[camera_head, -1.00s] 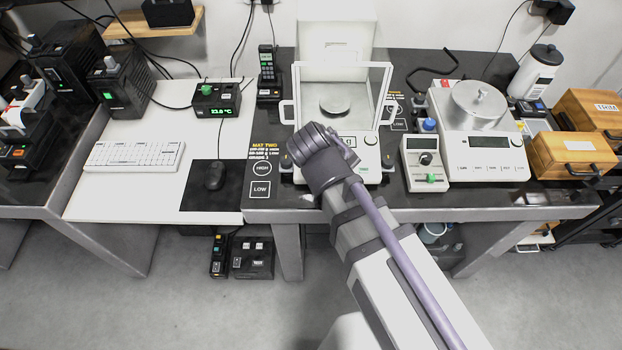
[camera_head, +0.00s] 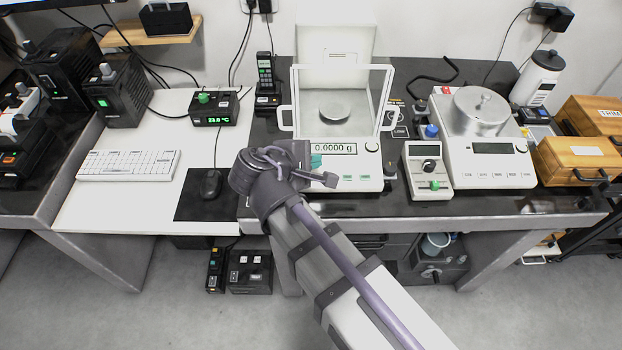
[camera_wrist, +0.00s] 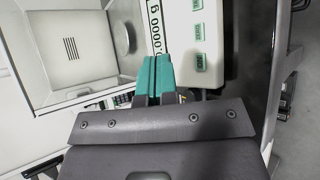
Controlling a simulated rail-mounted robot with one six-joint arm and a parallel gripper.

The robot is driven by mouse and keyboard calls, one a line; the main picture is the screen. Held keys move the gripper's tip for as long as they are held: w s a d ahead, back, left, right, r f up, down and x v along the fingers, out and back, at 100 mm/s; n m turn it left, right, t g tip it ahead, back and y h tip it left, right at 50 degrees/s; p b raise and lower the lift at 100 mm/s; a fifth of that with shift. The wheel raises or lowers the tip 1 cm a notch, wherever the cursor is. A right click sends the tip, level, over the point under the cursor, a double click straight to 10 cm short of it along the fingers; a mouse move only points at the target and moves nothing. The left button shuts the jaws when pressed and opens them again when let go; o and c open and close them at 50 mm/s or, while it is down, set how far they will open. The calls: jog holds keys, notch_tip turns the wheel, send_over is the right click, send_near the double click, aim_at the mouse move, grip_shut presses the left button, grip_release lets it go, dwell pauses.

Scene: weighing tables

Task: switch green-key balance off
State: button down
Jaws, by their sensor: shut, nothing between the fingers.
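The balance with green-marked keys (camera_head: 348,184) stands in the middle of the dark table, with a glass draft shield around its round pan. Its display (camera_head: 335,147) reads 0.0000 g. My gripper (camera_head: 316,161) is shut and empty, with teal fingertips at the left part of the balance's front panel. They also show in the wrist view (camera_wrist: 156,62). Whether they touch the panel cannot be told. My wrist hides the front panel's left end.
Wooden boxes (camera_head: 575,160) stand at the far right. A keyboard (camera_head: 128,165) and mouse (camera_head: 210,184) lie on the left.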

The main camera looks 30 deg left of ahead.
jog(key=f+b, duration=0.2)
jog(key=w+f+b, duration=0.1)
jog(key=f+b, duration=0.1)
jog(key=a+f+b, duration=0.1)
jog(key=f+b, duration=0.1)
jog(key=f, duration=0.1)
jog(key=shift+w, duration=0.4)
dwell(1.4)
jog(key=shift+w+a+f+b, duration=0.1)
jog(key=shift+a+f+b, duration=0.05)
jog(key=shift+f+b, duration=0.25)
jog(key=shift+w+f+b, duration=0.1)
jog(key=shift+f+b, duration=0.2)
dwell(0.5)
jog(key=shift+s+r+p, duration=0.2)
jog(key=shift+r+p, duration=0.55)
jog(key=shift+r, duration=0.05)
jog(key=r+p, duration=0.1)
jog(key=s+r+p, duration=0.1)
jog(key=r+p, duration=0.1)
jog(key=d+r+p, duration=0.1)
jog(key=shift+s+r+p, duration=0.15)
jog(key=shift+r+p, duration=0.2)
jog(key=shift+p, duration=0.05)
